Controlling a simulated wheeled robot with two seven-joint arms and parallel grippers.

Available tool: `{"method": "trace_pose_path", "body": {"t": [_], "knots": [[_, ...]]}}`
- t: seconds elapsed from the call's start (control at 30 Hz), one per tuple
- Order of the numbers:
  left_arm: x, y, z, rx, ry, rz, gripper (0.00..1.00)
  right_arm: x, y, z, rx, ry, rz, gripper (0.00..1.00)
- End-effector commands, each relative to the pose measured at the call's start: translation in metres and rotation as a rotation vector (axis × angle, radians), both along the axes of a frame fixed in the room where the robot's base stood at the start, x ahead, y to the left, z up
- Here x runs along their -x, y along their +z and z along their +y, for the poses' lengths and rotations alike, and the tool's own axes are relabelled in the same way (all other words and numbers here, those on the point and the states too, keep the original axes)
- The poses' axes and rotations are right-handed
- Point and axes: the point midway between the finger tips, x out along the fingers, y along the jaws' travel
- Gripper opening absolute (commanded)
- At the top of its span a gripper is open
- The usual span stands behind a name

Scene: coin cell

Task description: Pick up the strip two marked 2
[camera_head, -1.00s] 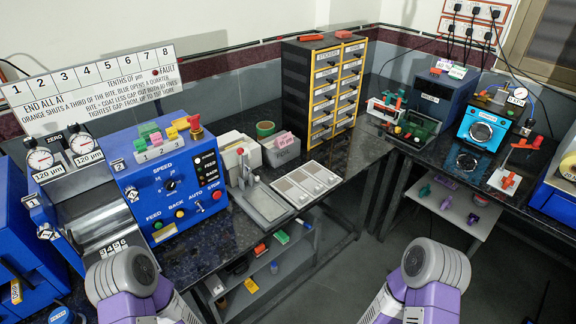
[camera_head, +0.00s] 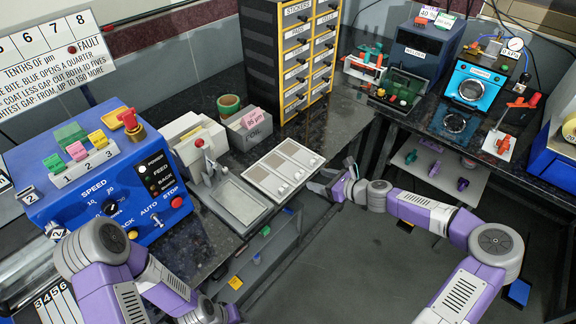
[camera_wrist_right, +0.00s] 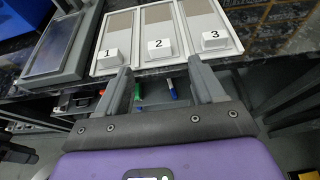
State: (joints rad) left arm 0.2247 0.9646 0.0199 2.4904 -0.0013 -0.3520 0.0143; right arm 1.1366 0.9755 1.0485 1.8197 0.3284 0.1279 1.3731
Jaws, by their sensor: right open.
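In the head view my right gripper (camera_head: 322,184) is small and partly hidden.
A grey metal tray fixture (camera_head: 232,203) stands left of the strips. A FOIL box (camera_head: 250,132) and a drawer cabinet (camera_head: 297,60) stand behind. The blue machine (camera_head: 110,190) is at the left. A lower shelf lies under the bench, with open floor to the right.

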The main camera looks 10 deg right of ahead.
Motion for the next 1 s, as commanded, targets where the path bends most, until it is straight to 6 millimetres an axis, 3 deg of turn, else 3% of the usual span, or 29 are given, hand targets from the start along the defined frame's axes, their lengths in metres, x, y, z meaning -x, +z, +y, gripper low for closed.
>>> {"method": "trace_pose_path", "body": {"t": [0.53, 0.87, 1.0], "knots": [[0.0, -0.024, 0.0, 0.0, 0.0, 0.0, 0.43, -0.049, -0.024, 0.038, -0.009, -0.003, 0.001, 0.68], [0.0, -0.024, 0.0, 0.0, 0.0, 0.0, 0.43, -0.054, -0.025, 0.042, -0.008, -0.005, 0.001, 0.68], [0.0, -0.024, 0.0, 0.0, 0.0, 0.0, 0.43, -0.054, -0.025, 0.042, -0.008, -0.005, 0.001, 0.47]]}}
